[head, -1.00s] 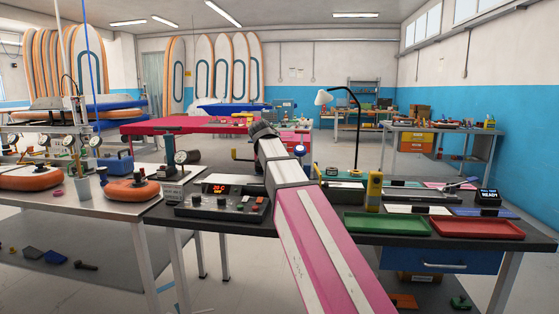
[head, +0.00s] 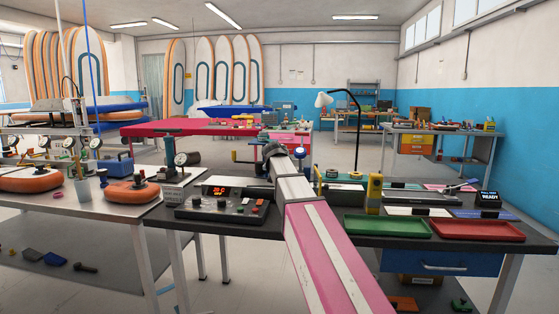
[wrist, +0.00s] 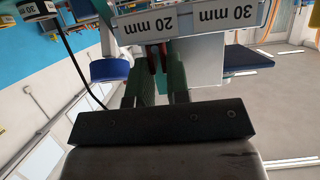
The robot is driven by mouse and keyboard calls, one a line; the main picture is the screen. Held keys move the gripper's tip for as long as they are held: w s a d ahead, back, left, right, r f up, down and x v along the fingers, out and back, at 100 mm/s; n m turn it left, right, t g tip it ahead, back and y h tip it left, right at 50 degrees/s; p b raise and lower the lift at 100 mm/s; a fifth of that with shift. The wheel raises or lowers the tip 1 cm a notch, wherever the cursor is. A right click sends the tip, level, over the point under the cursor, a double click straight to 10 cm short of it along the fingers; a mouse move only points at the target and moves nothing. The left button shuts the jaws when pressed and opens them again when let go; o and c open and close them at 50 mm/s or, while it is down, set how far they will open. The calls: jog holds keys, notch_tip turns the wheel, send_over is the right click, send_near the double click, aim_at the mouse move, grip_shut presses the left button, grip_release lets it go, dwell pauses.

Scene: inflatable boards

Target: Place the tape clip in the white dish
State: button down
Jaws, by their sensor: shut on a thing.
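My gripper (wrist: 158,80) shows in the wrist view as two green fingers close together. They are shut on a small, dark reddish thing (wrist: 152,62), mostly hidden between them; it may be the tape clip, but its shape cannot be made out. In the head view my pink and white arm reaches forward over the dark bench, and its far end hides the gripper. I cannot pick out the white dish with certainty in either view.
White labels reading 20 mm (wrist: 163,22) and 30 mm (wrist: 228,14) appear upside down near the fingers. The dark bench holds a control box (head: 222,202), a yellow device (head: 375,194), a green tray (head: 387,226) and a red tray (head: 478,230). A lamp (head: 357,130) stands behind.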

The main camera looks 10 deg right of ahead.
jog(key=shift+f, duration=0.15)
jog(key=c, duration=1.1)
grip_release()
jog(key=shift+s, duration=0.1)
